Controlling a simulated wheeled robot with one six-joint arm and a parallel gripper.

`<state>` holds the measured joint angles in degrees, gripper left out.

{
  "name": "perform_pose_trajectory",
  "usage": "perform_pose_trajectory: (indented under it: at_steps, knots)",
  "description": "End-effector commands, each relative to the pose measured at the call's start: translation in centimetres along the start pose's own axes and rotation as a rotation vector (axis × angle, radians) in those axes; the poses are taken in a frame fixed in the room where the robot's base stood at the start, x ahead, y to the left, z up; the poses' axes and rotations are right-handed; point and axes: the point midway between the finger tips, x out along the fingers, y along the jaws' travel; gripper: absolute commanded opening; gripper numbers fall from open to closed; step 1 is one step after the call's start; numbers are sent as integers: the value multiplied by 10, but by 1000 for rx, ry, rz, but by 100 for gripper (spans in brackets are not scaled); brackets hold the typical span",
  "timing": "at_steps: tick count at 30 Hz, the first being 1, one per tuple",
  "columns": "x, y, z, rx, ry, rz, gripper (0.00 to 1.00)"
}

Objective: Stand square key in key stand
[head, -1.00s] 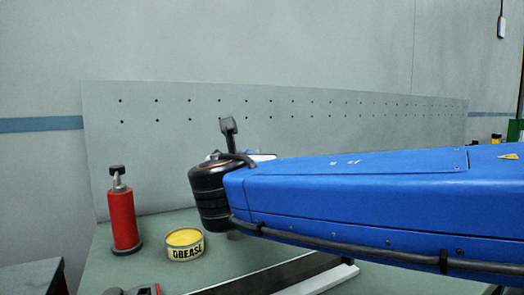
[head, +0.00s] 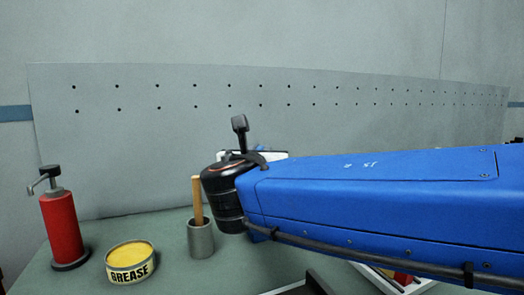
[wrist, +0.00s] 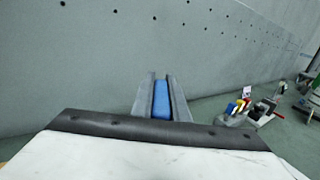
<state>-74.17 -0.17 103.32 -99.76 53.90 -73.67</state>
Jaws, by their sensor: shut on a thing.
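In the wrist view my gripper (wrist: 161,98) points away from the camera, with its two grey fingers closed on a blue bar (wrist: 161,101), which I take to be the square key. The bar's far end and cross-section cannot be made out. At the right of the wrist view, a small grey holder (wrist: 234,121) bears blue, yellow and red pieces. It stands apart from my gripper, and I cannot tell whether it is the key stand. In the head view my blue arm hides the gripper and the held bar.
In the head view a red pump bottle (head: 63,232), a yellow grease tin (head: 131,262) and a grey cup (head: 200,240) with a wooden handle (head: 197,200) stand on the green bench (head: 185,280). A grey perforated panel (head: 130,150) rises behind.

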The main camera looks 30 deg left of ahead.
Motion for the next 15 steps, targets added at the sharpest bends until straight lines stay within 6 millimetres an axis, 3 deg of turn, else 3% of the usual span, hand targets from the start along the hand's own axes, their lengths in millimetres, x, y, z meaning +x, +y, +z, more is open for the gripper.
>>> perform_pose_trajectory:
  at_steps: [15]
  knots:
    - [0,0,-28,-1,0,-1,0]
